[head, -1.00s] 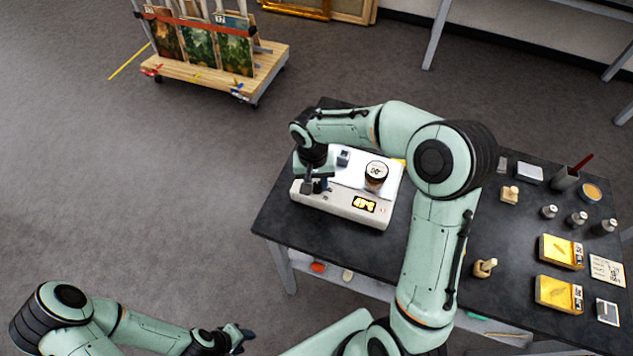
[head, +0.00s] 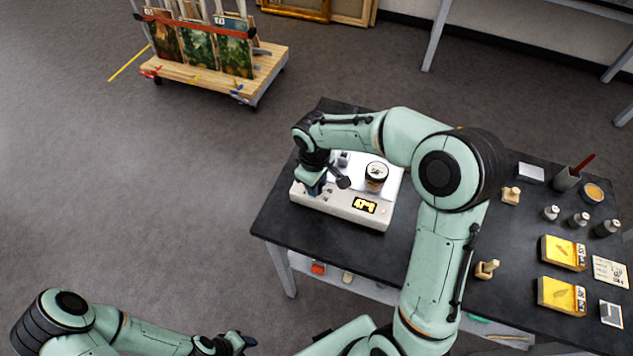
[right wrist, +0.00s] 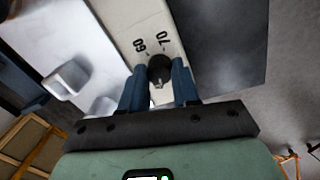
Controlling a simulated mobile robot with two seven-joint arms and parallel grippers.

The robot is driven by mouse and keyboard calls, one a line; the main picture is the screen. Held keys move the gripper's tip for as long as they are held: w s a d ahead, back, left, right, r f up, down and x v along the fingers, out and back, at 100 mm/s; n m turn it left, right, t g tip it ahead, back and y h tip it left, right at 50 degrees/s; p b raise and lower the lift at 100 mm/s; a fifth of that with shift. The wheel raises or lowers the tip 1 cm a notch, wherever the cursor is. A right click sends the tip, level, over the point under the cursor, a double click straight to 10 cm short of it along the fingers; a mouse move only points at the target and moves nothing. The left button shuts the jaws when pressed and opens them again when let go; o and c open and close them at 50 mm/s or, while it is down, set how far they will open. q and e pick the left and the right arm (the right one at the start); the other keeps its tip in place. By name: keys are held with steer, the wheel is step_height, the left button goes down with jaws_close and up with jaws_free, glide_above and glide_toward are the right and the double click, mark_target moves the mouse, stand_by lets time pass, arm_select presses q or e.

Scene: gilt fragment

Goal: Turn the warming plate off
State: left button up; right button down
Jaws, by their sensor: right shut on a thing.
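The digits are too small to read. My right gripper (right wrist: 160,85) has its blue fingers shut on a black knob (right wrist: 159,66), beside printed marks 60 and 70. In the head view the right gripper (head: 315,188) is at the panel's left end and hides the knob.
To the right on the table (head: 415,183) are yellow packets (head: 563,252), small bottles (head: 580,219), wooden-handled stamps (head: 487,269) and a holder with a red stick (head: 567,178). A cart with paintings (head: 262,70) stands at the back left. The floor left of the table is clear.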

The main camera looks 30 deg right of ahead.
steer(key=n, duration=0.4)
steer(key=shift+r+n, duration=0.15)
steer(key=shift+n, duration=0.15)
arm_select(q)
steer(key=shift+w+r+p, duration=0.55)
steer(key=shift+w+r, duration=0.2)
steer(key=shift+w, duration=0.05)
arm_select(e)
steer(key=n, duration=0.4)
steer(key=shift+d+n+y, duration=0.1)
steer(key=shift+n+y, duration=0.2)
steer(key=c, duration=0.8)
jaws_free()
arm_select(q)
steer(key=shift+w+r+p, duration=0.45)
steer(key=shift+w+r, duration=0.2)
steer(key=shift+w, duration=0.1)
arm_select(e)
steer(key=r, duration=0.8)
steer(key=s+r, duration=0.1)
steer(key=r, duration=0.4)
steer(key=shift+r, duration=0.1)
